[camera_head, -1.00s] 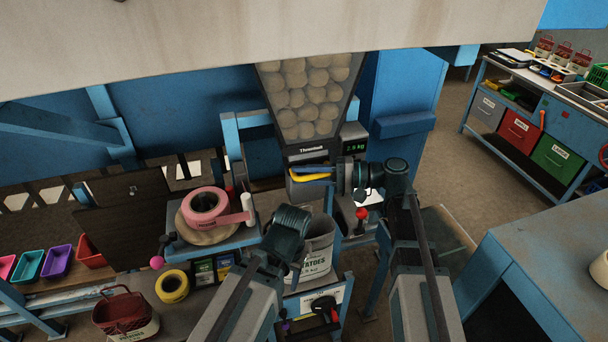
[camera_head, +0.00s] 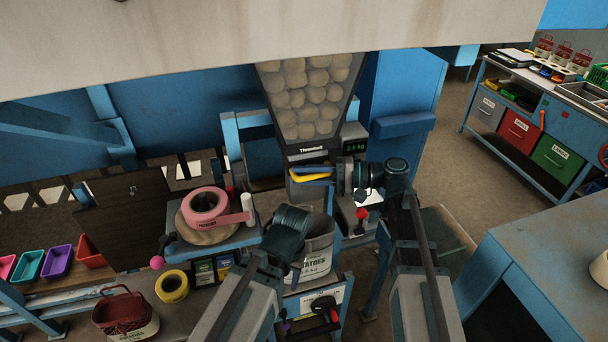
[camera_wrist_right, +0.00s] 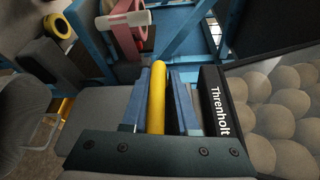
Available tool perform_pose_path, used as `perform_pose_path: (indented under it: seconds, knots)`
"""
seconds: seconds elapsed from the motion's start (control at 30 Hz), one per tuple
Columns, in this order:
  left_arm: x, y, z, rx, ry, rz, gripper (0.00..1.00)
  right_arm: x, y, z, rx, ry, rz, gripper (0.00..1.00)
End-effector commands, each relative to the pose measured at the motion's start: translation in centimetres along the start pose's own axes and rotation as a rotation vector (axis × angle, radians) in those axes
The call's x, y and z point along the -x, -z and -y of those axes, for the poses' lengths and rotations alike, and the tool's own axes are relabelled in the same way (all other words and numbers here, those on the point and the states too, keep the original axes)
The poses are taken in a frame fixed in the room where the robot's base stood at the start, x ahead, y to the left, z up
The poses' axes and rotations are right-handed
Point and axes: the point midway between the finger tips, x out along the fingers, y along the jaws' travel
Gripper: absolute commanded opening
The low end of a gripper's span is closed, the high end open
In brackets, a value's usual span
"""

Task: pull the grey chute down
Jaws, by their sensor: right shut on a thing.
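The grey chute (camera_head: 304,190) hangs under the hopper, with a yellow handle (camera_head: 312,177) across its front. My right gripper (camera_head: 312,170) is shut on this handle. In the right wrist view the yellow handle (camera_wrist_right: 157,85) lies between the blue fingers, and the grey chute (camera_wrist_right: 98,108) is beside them. A pale sack marked POTATOES (camera_head: 319,262) stands below the chute. My left gripper (camera_head: 299,264) is at the sack's left side; its fingers are mostly hidden, so I cannot tell its jaw state or whether it touches the sack.
The hopper (camera_head: 306,95) full of potatoes is above, with a lit green display (camera_head: 355,148) beside it. A stand with pink tape (camera_head: 206,203) is left of the sack. A red-headed knob (camera_head: 362,213) is close to my right arm. A blue bench (camera_head: 540,245) is at right.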

Motion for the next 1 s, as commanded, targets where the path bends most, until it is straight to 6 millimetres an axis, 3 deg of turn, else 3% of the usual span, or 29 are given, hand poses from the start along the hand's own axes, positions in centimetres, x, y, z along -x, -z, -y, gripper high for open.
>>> perform_pose_path:
  seconds: [0.33, 0.53, 0.77, 1.0]
  knots:
    - [-0.2, 0.0, 0.0, 0.0, 0.0, 0.0, 0.5, 0.0, 0.0, -0.3, -0.001, -0.004, 0.0, 0.0]
    - [-1.6, 0.1, -0.1, 0.001, 0.0, -0.001, 0.5, -0.1, 0.3, -1.7, -0.001, -0.005, 0.0, 0.0]
    - [-5.0, 0.3, -0.5, 0.004, 0.0, -0.002, 0.5, -0.4, 0.9, -5.0, -0.001, -0.005, -0.001, 0.0]
    - [-10.0, 0.6, -0.9, -0.007, 0.002, -0.002, 0.5, -0.8, 1.9, -10.0, -0.002, -0.006, -0.001, 0.0]
